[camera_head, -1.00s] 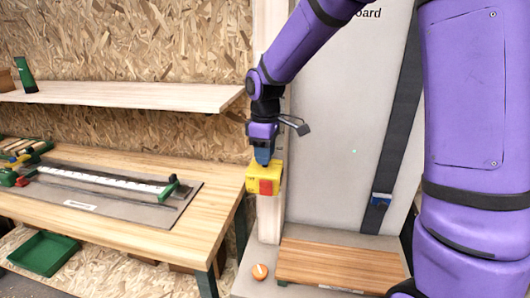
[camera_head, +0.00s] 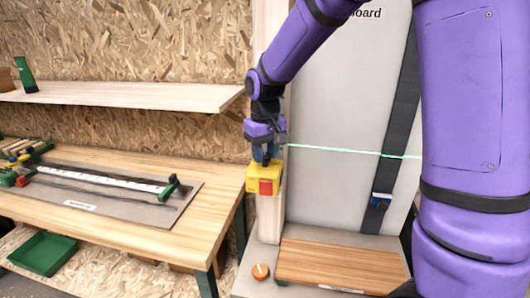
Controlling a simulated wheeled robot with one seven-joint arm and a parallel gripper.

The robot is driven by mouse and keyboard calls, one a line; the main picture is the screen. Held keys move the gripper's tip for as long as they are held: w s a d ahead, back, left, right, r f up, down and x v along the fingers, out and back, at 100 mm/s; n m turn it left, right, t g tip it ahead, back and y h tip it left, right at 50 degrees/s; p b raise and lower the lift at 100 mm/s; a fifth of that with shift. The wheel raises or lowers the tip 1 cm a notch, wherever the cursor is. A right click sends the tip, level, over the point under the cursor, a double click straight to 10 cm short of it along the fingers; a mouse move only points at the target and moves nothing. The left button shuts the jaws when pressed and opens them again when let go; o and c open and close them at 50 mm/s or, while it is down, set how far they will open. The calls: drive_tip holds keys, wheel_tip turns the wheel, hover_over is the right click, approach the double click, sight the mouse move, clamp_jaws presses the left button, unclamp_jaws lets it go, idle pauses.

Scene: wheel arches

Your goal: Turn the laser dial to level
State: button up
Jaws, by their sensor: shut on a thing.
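The laser is a yellow box (camera_head: 256,179) with a red front panel, set against the pale wooden post. My gripper (camera_head: 265,158) points down at the top of the box, shut on what appears to be its dial. The fingers hide the dial, so its pointer and any markings cannot be read. A thin green laser line (camera_head: 350,151) crosses the grey board (camera_head: 335,200), sloping slightly down to the right in the picture.
A wooden bench (camera_head: 130,225) with a long measuring jig stands at left, with a shelf (camera_head: 120,94) above it. An orange round piece (camera_head: 260,272) with a white mark sits below the laser, beside a slatted wooden step (camera_head: 340,264). A dark strap (camera_head: 396,130) hangs on the board.

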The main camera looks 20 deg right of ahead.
sight(265, 155)
drive_tip(key=shift+m, duration=1.5)
drive_tip(key=o, duration=0.9)
wheel_tip(265, 155, up, 11)
drive_tip(key=shift+f, duration=0.1)
